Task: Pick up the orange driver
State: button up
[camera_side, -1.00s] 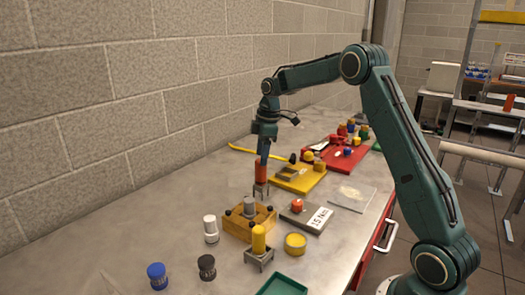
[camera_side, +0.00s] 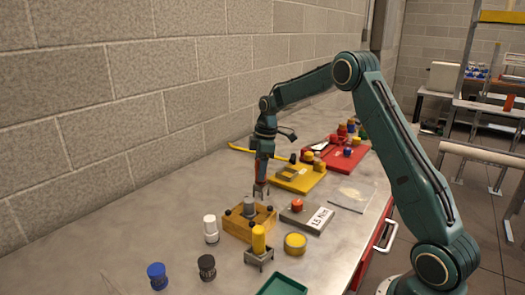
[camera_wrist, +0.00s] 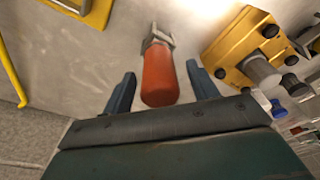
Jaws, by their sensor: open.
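The orange driver (camera_wrist: 160,76) stands upright in a small grey metal stand (camera_wrist: 157,38) on the bench. In the wrist view it lies between the two fingers of my gripper (camera_wrist: 161,88), with a visible gap on each side. In the side view the fingers come down over the driver (camera_side: 261,172), hiding most of it. My gripper is open and not closed on it.
A yellow wooden block (camera_side: 238,222) with a grey cylinder stands just in front. A yellow driver (camera_side: 258,239) in a stand, a white bottle (camera_side: 211,226) and a grey plate with a label (camera_side: 308,217) are near. Yellow and red trays lie behind.

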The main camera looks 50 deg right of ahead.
jog(key=shift+r, duration=0.1)
jog(key=c, duration=1.1)
jog(key=shift+o, duration=0.2)
jog(key=shift+r, duration=5)
jog(key=shift+s+a+r, duration=0.1)
jog(key=shift+a+r, duration=0.1)
jog(key=shift+a, duration=0.35)
jog(key=s+a+r, duration=0.1)
jog(key=s+a, duration=0.4)
jog(key=a, duration=0.3)
jog(key=s+a+r, duration=0.2)
jog(key=s+a, duration=0.3)
jog(key=a, duration=0.4)
jog(key=shift+s+a, duration=0.2)
jog(key=shift+a, duration=0.05)
